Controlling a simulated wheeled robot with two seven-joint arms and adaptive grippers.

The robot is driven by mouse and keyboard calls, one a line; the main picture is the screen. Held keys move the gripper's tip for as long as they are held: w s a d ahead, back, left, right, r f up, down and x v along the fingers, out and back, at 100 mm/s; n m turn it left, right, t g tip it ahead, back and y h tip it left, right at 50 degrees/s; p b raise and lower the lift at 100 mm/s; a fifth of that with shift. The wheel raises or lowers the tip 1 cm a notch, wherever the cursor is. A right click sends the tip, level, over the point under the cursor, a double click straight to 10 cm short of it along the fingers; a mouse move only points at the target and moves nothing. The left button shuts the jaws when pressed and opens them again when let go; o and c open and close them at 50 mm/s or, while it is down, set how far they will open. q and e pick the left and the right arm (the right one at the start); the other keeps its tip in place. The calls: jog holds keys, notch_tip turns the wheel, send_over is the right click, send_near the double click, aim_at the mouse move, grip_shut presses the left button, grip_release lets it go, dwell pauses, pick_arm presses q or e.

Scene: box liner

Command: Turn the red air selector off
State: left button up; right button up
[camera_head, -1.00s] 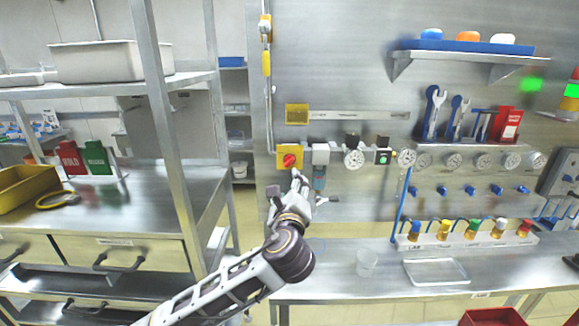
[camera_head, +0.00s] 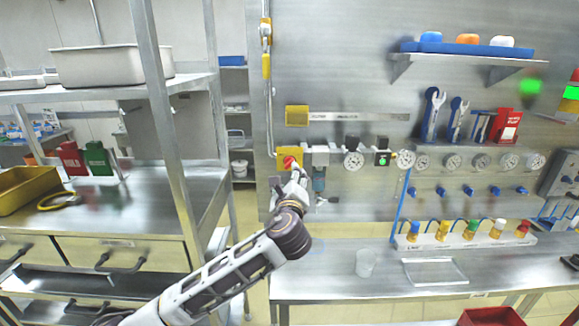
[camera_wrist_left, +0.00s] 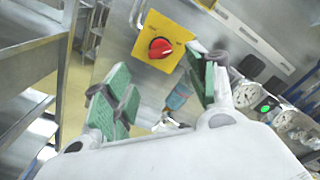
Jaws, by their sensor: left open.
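The red air selector (camera_head: 288,161) is a round red knob on a yellow plate on the steel wall panel. In the left wrist view the red knob (camera_wrist_left: 160,47) sits on its yellow plate (camera_wrist_left: 172,30), ahead of and between my fingers, with a pale line across it. My left gripper (camera_head: 291,176) is just below and in front of the knob. In the left wrist view my left gripper (camera_wrist_left: 160,95) is open and empty, with green pads on both fingers, apart from the knob. My right gripper is not in view.
Gauges (camera_head: 353,160) and a green-lit unit (camera_head: 382,158) continue right of the selector. A steel shelf rack (camera_head: 166,130) stands at the left. A workbench (camera_head: 330,287) lies below with a clear cup (camera_head: 365,262) and a tray (camera_head: 435,271).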

aim_at(290, 165)
pick_arm(q)
jog(key=shift+w+p, duration=0.7)
jog(key=shift+w, duration=3.4)
jog(key=shift+c, duration=0.9)
jog(key=c, duration=0.9)
jog(key=shift+o, duration=0.2)
